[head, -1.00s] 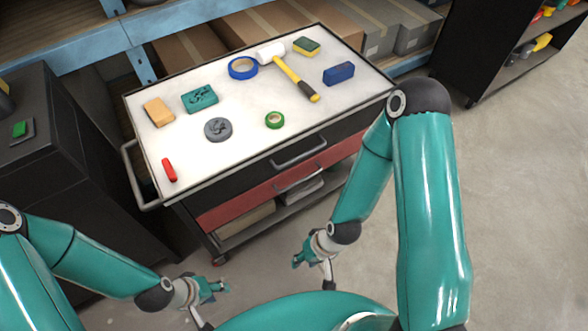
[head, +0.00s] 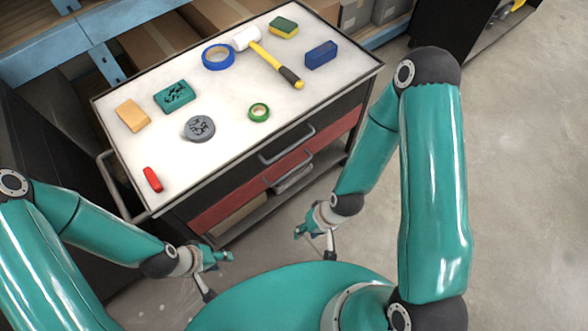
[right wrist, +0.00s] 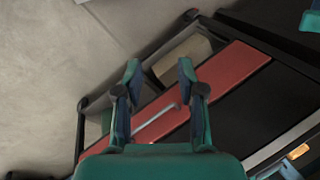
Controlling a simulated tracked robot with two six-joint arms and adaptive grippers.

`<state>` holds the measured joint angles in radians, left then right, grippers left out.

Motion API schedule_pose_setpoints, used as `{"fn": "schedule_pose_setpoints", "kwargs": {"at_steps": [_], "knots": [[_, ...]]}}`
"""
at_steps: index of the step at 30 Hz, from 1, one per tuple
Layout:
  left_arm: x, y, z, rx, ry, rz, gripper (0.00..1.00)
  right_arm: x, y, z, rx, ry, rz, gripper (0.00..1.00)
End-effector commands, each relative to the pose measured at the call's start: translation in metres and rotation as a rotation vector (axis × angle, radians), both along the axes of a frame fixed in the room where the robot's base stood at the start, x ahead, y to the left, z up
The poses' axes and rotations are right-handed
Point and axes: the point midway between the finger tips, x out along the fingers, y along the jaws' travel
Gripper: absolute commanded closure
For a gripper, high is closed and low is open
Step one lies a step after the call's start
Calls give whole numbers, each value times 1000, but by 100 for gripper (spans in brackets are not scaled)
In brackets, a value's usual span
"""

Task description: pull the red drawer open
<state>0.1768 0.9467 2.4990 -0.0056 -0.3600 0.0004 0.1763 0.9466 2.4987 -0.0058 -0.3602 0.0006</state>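The red drawer (head: 240,199) is the lower drawer of a black tool cart, below a black one. Its front looks flush with the cart, so it appears shut. Its grey bar handle (head: 288,167) is on the front. My right gripper (head: 300,231) is in front of the cart, apart from the drawer. In the right wrist view my right gripper (right wrist: 159,70) has its fingers spread with nothing between them; the red front (right wrist: 232,72) and handle (right wrist: 155,116) lie beyond. My left gripper (head: 222,256) hangs low near the cart's front left corner; its fingers are too small to read.
The white cart top (head: 215,160) holds a hammer (head: 275,62), tape rolls, sponges, blocks and a red item (head: 152,180). An open shelf is under the drawer. A dark cabinet is at left, blue racking behind. Floor (head: 520,200) is clear at right.

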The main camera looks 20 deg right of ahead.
Motion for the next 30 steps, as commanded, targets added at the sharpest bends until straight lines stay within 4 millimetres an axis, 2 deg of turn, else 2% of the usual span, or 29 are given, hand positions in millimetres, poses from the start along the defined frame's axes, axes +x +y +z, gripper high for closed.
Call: {"fn": "schedule_pose_setpoints", "kwargs": {"at_steps": [4,8,11,15,18,21,25,30], "knots": [[0,0,-11,0,0,0,60,10,-3,-12,6,-28,-23,61],[0,0,-41,0,0,0,60,38,-12,-43,29,-112,-91,61],[0,0,-75,0,0,0,60,73,-24,-74,71,-221,-178,61],[0,0,-132,0,0,0,60,130,-48,-116,188,-415,-325,61],[0,0,-173,0,0,0,60,162,-68,-136,309,-547,-419,61],[0,0,-213,0,0,0,60,184,-88,-151,455,-657,-492,61],[0,0,-264,0,0,0,60,194,-113,-166,673,-758,-546,61],[0,0,-317,0,0,0,60,180,-140,-179,947,-801,-549,61]]}}
